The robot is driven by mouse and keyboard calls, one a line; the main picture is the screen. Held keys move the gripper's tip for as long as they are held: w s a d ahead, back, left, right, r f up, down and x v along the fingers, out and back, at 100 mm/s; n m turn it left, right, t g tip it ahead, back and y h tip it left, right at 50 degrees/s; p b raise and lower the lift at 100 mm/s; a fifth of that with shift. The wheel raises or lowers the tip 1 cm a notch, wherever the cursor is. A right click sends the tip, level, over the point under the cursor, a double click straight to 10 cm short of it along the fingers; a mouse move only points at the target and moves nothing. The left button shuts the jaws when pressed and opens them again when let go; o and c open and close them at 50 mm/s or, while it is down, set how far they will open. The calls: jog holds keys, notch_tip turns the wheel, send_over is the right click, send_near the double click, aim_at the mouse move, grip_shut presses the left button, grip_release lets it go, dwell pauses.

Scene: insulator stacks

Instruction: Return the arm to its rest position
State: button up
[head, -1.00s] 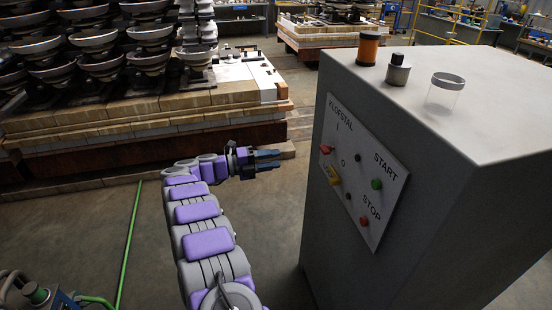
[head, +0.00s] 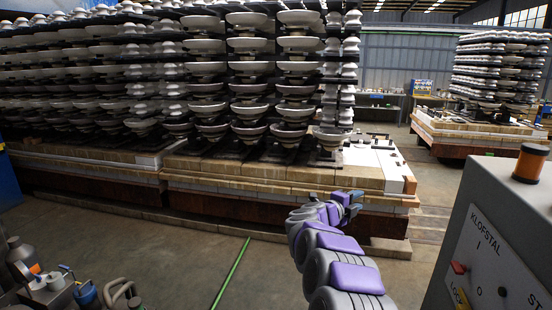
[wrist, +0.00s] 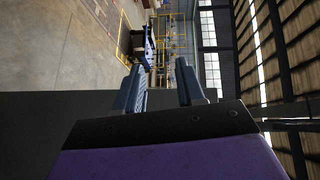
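My arm, with purple pads and grey links, reaches up from the bottom of the head view, right of centre. My gripper (head: 354,204) is at its far end, small and partly hidden by the wrist, in front of the insulator stack's base. In the wrist view my gripper (wrist: 160,75) has its two dark blue fingers apart, with nothing between them. It is open and empty.
Stacked insulators (head: 250,85) stand on a brick-topped base (head: 230,175) behind the arm. A grey control cabinet (head: 455,240) with an orange lamp (head: 531,162) stands at right. Bottles and tools (head: 45,280) are at lower left. Floor (head: 170,245) between is clear.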

jog(key=a+r+n+t+y, duration=0.3)
jog(key=a+r+n+y, duration=0.15)
jog(key=a, duration=0.25)
jog(key=a+r+n+t+y, duration=0.2)
jog(key=a+r+n+y, duration=0.1)
jog(key=a+n+y, duration=0.35)
jog(key=s+a+n+g+y, duration=0.3)
jog(key=s+a+n+y, duration=0.4)
jog(key=s+a, duration=0.5)
jog(key=s+d+f+n+g, duration=0.1)
jog(key=s+f+n+g, duration=0.3)
jog(key=s, duration=0.7)
jog(key=s+d+f+n+g, duration=0.1)
jog(key=s+f+n+g, duration=0.3)
jog(key=s, duration=0.6)
jog(key=s+d+f+g+h, duration=0.1)
jog(key=s+d+f+g, duration=0.1)
jog(key=s, duration=0.7)
jog(key=s+d+f+g+h, duration=0.2)
jog(key=s+d+f, duration=0.2)
jog(key=s, duration=0.6)
jog(key=s+d+f+n+g+h, duration=0.1)
jog(key=s+d, duration=0.4)
jog(key=s, duration=0.5)
notch_tip(320, 180, down, 2)
jog(key=shift+s+d+f+g+h, duration=0.15)
jog(key=shift+d+g+h, duration=0.3)
jog(key=shift+g, duration=0.45)
jog(key=shift+a, duration=0.1)
